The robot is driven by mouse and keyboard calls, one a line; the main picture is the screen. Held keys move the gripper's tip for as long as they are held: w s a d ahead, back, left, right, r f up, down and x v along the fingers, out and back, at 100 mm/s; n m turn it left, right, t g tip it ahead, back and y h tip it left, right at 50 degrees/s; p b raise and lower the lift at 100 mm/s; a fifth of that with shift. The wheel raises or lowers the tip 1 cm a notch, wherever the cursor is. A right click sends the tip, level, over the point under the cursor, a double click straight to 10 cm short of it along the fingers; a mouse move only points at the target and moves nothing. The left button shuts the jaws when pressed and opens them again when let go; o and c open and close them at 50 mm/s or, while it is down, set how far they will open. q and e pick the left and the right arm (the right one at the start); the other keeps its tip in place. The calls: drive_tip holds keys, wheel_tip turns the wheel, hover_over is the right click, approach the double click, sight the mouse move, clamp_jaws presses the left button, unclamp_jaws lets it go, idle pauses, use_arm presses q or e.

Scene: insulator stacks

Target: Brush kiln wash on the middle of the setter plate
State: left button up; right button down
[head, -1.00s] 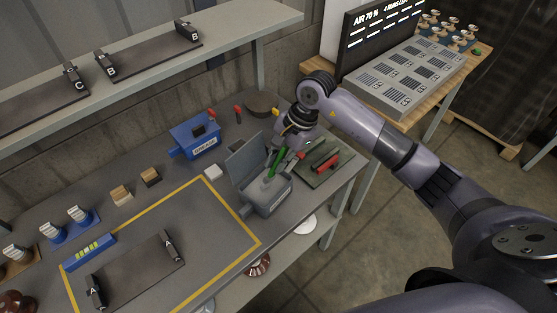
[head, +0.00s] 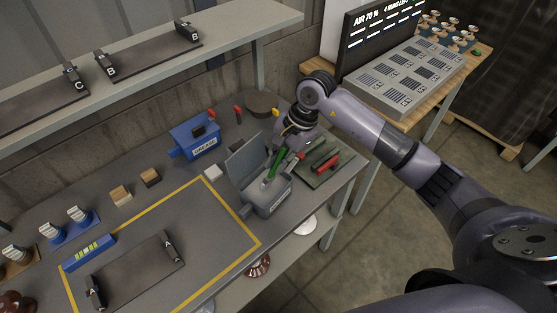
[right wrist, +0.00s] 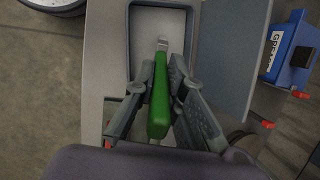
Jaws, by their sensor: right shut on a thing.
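The setter plate (head: 135,272) is a dark flat plate with upright end blocks marked A. It lies inside the yellow outline at the lower left of the head view. My right gripper (head: 282,158) is shut on a green-handled brush (head: 273,166). The right wrist view shows the green handle (right wrist: 160,105) between the fingers (right wrist: 157,92), with its pale tip pointing into an open grey box (right wrist: 133,40). In the head view this box (head: 270,204) has its lid raised, and the brush tip is at its opening. Whether the tip touches the contents cannot be told. My left gripper is not in view.
A blue grease box (head: 195,138) stands behind the grey box. A green tray (head: 310,172) with a red-handled tool lies right of it. A shelf (head: 225,42) overhangs the bench.

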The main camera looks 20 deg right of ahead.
wheel_tip(320, 180, up, 2)
drive_tip(key=shift+w+r+p, duration=0.1)
drive_tip(key=shift+r+p, duration=0.05)
drive_tip(key=shift+p, duration=0.35)
drive_tip(key=shift+r+p, duration=0.85)
drive_tip(key=shift+r, duration=1.45)
drive_tip(key=shift+s+n, duration=0.35)
drive_tip(key=shift+n, duration=0.05)
drive_tip(key=s+r+n+g+h+b, duration=0.1)
drive_tip(key=s+n+g, duration=0.3)
drive_tip(key=s+n, duration=0.8)
drive_tip(key=shift+s+d+r+n+h+b, duration=0.4)
drive_tip(key=shift+r+n+b, duration=0.1)
drive_tip(key=shift+r, duration=0.15)
